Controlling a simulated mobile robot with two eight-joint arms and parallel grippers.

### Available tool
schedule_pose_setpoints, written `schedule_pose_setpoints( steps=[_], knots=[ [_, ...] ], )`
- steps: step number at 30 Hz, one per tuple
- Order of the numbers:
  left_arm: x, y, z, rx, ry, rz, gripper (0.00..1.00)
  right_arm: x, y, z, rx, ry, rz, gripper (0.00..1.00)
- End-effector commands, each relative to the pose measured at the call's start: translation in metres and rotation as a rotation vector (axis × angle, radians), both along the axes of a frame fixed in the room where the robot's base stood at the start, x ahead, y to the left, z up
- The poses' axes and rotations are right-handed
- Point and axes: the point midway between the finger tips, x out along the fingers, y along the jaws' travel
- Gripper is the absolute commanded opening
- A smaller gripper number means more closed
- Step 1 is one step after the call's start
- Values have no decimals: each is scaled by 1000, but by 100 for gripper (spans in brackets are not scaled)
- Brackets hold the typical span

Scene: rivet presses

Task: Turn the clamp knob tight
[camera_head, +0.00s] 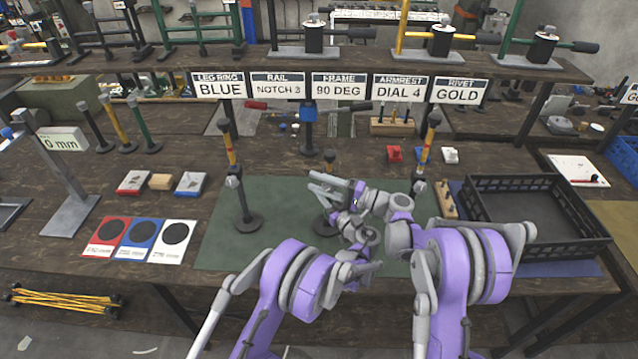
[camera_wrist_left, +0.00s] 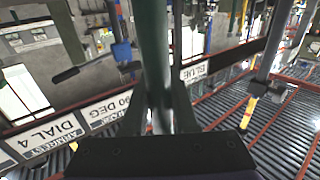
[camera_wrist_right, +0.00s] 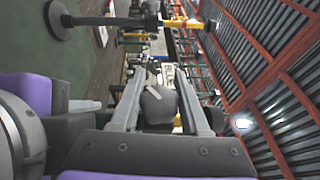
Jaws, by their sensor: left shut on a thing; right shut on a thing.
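My right gripper (camera_head: 333,188) is over the middle of the green mat. In the right wrist view its two fingers (camera_wrist_right: 160,108) are shut around a rounded dark grey knob (camera_wrist_right: 158,102). My left gripper is close below it, mostly hidden behind arm parts in the head view. In the left wrist view its fingers (camera_wrist_left: 157,108) are shut on a dark green post (camera_wrist_left: 152,45). A middle stand with a round black base (camera_head: 325,226) is beside the grippers and partly hidden by them. I cannot tell how tight the knob is.
Black and yellow stands stand left (camera_head: 240,190) and right (camera_head: 428,150) on the green mat (camera_head: 285,250). A black crate (camera_head: 530,190) is at right. Red, blue and white cards (camera_head: 140,240) lie at left. Label signs (camera_head: 340,87) hang along the shelf above.

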Motion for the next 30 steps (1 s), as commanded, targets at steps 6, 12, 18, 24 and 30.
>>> schedule_pose_setpoints(
  steps=[6, 12, 18, 24, 30],
  knots=[
    [0, 0, 0, -1, 1, -1, 0, 0, 0, 0, 0, 0, 0, 67],
    [0, 0, 0, 0, 0, -1, 0, 0, 0, 0, -1, 0, 0, 76],
    [0, 0, 0, 0, 0, -1, 0, -1, -3, 0, -1, -1, -1, 76],
    [0, 0, 0, 0, 0, -1, 0, -10, -30, -3, -1, 0, -3, 76],
    [0, 0, 0, 0, 0, 0, 0, -24, -72, -7, -1, 0, -4, 76]
  ],
)
